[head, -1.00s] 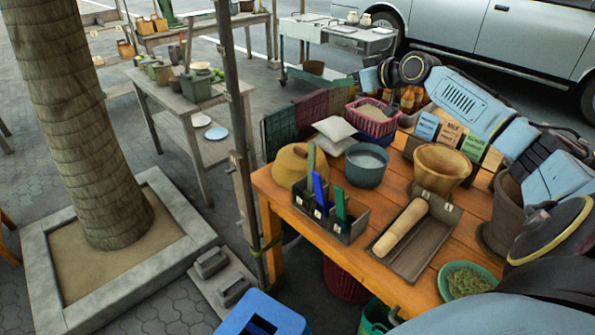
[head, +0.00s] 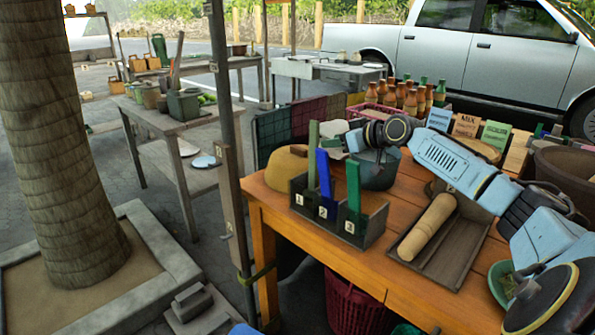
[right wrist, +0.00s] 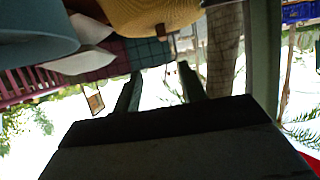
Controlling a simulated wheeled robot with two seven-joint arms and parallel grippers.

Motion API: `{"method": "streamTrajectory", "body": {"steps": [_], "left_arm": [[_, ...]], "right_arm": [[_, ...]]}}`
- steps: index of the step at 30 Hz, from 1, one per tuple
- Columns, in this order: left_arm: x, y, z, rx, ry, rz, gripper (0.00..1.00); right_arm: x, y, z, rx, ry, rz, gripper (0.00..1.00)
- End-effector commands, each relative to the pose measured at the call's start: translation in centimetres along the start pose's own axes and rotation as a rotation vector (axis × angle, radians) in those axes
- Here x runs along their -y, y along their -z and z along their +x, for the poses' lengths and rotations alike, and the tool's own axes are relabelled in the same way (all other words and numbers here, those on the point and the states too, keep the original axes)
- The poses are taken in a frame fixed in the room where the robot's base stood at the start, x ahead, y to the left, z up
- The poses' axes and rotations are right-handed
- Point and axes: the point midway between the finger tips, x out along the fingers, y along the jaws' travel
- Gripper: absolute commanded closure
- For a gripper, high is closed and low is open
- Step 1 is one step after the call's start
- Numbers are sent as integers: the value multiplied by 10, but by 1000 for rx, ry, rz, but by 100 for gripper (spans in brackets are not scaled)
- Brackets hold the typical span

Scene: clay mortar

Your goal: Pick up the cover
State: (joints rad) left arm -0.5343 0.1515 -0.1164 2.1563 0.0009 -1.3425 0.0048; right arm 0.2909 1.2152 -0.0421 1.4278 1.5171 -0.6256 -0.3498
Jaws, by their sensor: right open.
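A yellow-brown woven dome (head: 285,170), the likeliest cover, sits at the table's back left corner, partly hidden behind the tool box. It also shows at the top of the right wrist view (right wrist: 150,14). My right gripper (right wrist: 161,82) is open, with two fingers apart and nothing between them. In the head view my right arm reaches across the table from the right, its gripper end (head: 338,147) above the back left part near the dome, apart from it in the wrist view. My left gripper is not in view.
A dark box (head: 345,226) with upright green and blue tools stands in front of the dome. A blue-grey pot (head: 378,177) is behind, under my arm. A tray (head: 460,254) holds a tan roller (head: 427,226). A metal post (head: 228,150) stands left of the table.

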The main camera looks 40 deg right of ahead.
Motion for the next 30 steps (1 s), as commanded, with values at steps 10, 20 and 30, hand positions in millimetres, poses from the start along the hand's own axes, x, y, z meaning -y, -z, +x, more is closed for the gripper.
{"method": "streamTrajectory", "body": {"steps": [10, 20, 30], "left_arm": [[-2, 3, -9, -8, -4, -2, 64], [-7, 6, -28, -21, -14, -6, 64], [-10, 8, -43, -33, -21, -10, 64]], "right_arm": [[0, 1, 33, -4, 1, 5, 58], [1, 0, 72, -2, 1, 4, 58], [4, -4, 92, 0, 2, 1, 58]]}}
